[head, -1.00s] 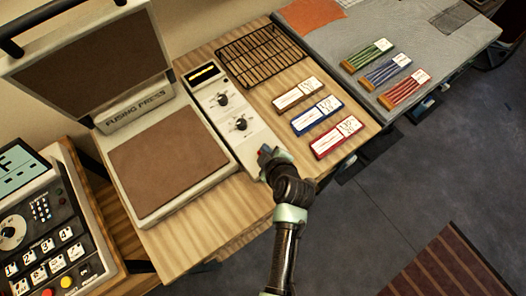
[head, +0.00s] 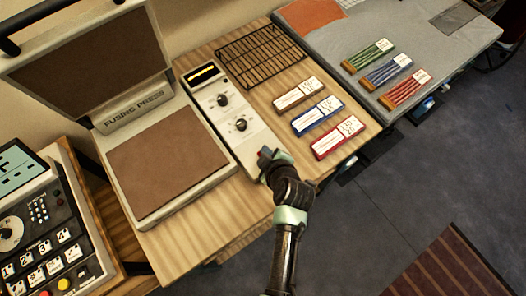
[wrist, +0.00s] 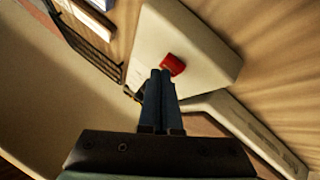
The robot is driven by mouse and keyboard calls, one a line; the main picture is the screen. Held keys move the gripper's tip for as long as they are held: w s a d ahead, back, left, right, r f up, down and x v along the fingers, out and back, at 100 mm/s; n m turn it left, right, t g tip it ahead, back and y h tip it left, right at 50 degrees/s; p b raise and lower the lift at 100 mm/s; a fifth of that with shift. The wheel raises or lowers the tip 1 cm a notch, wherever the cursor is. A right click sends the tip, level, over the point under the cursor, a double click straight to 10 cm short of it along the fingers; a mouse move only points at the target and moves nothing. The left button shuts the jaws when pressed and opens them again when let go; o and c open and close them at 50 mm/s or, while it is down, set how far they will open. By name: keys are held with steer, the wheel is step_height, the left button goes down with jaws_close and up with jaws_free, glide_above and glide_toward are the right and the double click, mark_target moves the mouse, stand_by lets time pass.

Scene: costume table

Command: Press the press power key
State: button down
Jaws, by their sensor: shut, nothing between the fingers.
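The red power key (wrist: 172,65) sits on the cream control box (wrist: 185,35) in the wrist view. The same control box (head: 228,115) stands beside the fusing press in the head view, with two dark knobs and a small display. My gripper (wrist: 160,74) is shut and empty. Its fingertips are right beside the red key in the wrist view and overlap its near edge. I cannot tell whether they touch it. In the head view my gripper (head: 268,154) is over the near end of the control box and hides most of that end.
The fusing press (head: 165,165) stands open left of the control box. A black wire rack (head: 262,55) and several labelled strips, one red (head: 338,138), lie to its right. A keypad machine (head: 45,225) is at the far left. The table edge is close to my arm.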

steer(key=shift+f, duration=0.15)
stand_by(0.3)
steer(key=shift+r+p, duration=0.6)
steer(key=shift+r, duration=0.3)
step_height(320, 180, up, 6)
steer(key=p, duration=0.4)
steer(key=shift+p, duration=0.4)
